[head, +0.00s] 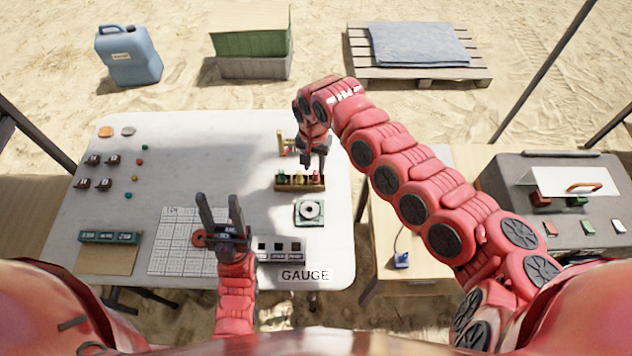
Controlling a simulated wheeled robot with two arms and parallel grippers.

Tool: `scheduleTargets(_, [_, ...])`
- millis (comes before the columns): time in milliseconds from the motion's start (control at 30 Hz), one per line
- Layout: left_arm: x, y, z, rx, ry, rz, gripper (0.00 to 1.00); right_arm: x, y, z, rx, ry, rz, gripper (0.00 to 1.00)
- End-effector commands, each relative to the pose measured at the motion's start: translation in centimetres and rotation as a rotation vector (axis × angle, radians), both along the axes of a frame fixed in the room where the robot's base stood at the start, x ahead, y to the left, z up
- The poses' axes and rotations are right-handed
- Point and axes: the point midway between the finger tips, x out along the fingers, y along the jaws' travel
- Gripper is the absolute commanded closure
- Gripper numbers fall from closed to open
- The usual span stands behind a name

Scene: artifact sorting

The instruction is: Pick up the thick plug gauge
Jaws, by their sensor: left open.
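A small wooden rack (288,187) holds several short upright pieces with coloured tops, yellow, red and green. I cannot tell which, if any, is the thick plug gauge. My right gripper (314,163) points down just above the rack's right part. Its fingers are small and partly merge with the pieces, so I cannot tell if it holds one. My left gripper (220,208) is open, left of that block and over the edge of the gridded sheet (180,235).
The white table (220,150) has free room at its middle and back. A green device with a round dial (309,212) sits in front of the rack. A yellow object (285,143) stands behind it. Small dark and orange pieces lie at left. A grey case (510,190) is at right.

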Motion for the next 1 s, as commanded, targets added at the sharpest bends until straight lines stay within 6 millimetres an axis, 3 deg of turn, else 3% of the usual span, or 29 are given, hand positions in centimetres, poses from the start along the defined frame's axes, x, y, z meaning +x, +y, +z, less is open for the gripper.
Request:
scheduleTargets(400, [0.0,0.0,1.8,0.000,0.000,0.000,0.50,0.3,-0.4,-4.8,-0.001,0.001,0.001,0.64])
scheduleTargets(667, [0.0,0.0,1.8,0.000,0.000,0.000,0.50,0.5,-0.5,-5.2,0.001,-0.003,0.000,0.64])
scheduleTargets(900, [0.0,0.0,1.8,0.000,0.000,0.000,0.50,0.5,-0.5,-5.2,0.001,-0.003,-0.001,1.00])
scheduleTargets(1000, [0.0,0.0,1.8,0.000,0.000,0.000,0.50,0.5,-0.5,-5.2,0.001,-0.003,-0.001,1.00])
